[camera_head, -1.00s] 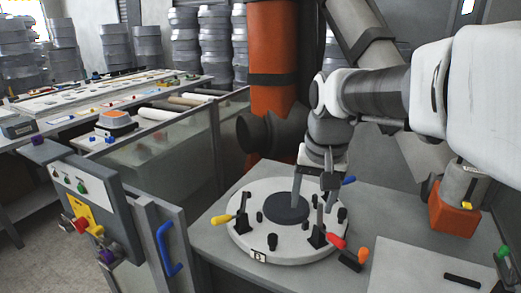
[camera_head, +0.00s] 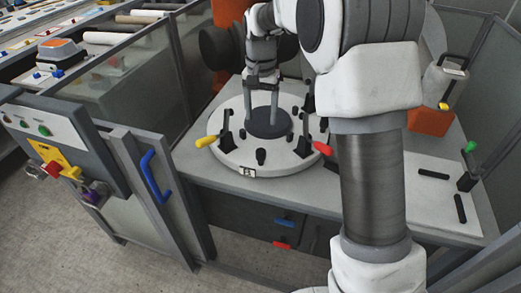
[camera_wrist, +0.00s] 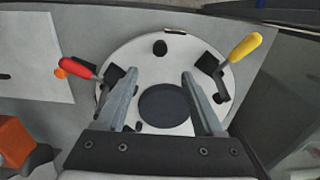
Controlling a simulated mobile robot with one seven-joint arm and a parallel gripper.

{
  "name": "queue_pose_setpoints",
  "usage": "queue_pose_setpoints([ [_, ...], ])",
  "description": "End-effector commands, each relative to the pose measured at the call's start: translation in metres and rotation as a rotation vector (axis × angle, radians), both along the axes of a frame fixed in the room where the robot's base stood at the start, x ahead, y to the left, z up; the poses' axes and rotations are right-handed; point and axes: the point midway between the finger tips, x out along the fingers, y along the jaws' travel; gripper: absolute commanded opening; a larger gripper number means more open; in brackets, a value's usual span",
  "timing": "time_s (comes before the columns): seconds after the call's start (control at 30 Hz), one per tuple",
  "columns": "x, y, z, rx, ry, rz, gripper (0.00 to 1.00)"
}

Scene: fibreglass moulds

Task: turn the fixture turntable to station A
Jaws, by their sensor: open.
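The fixture turntable (camera_head: 287,161) is a round white disc on the grey bench, with a dark centre disc (camera_head: 269,123). A yellow-handled clamp (camera_head: 206,141) stands at its left and a red-handled clamp (camera_head: 322,148) at its right. A small label plate (camera_head: 238,172) is on its front rim; its letter is too small to read now. My gripper (camera_head: 262,115) is open and empty, pointing down over the turntable. In the wrist view my gripper (camera_wrist: 159,82) has its fingers apart over the turntable (camera_wrist: 180,60). I cannot tell whether they touch it.
My arm hides the bench right of the turntable. A grey can (camera_head: 446,78) stands back right beside an orange block (camera_head: 428,121). A green-knobbed lever (camera_head: 469,165) is at the far right. A control panel (camera_head: 60,140) and a gate with a blue handle (camera_head: 155,177) are at the left.

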Motion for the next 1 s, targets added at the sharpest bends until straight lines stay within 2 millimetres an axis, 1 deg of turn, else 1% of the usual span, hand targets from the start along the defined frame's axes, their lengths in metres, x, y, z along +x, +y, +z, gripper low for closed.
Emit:
queue_pose_setpoints([
  [0.03,-0.001,0.0,-0.014,0.0,0.004,0.0,0.69],
  [0.3,-0.001,-0.001,-0.073,-0.001,0.005,0.0,0.69],
  [0.4,-0.001,-0.001,-0.094,0.0,0.004,0.0,0.69],
  [0.53,-0.001,-0.001,-0.117,-0.001,0.004,0.0,0.69],
  [0.6,0.0,0.0,-0.126,-0.001,0.001,0.0,0.69],
  [0.73,0.0,0.0,-0.137,0.0,0.001,0.0,0.69],
  [1.0,0.0,0.0,-0.141,0.001,-0.001,0.0,0.69],
])
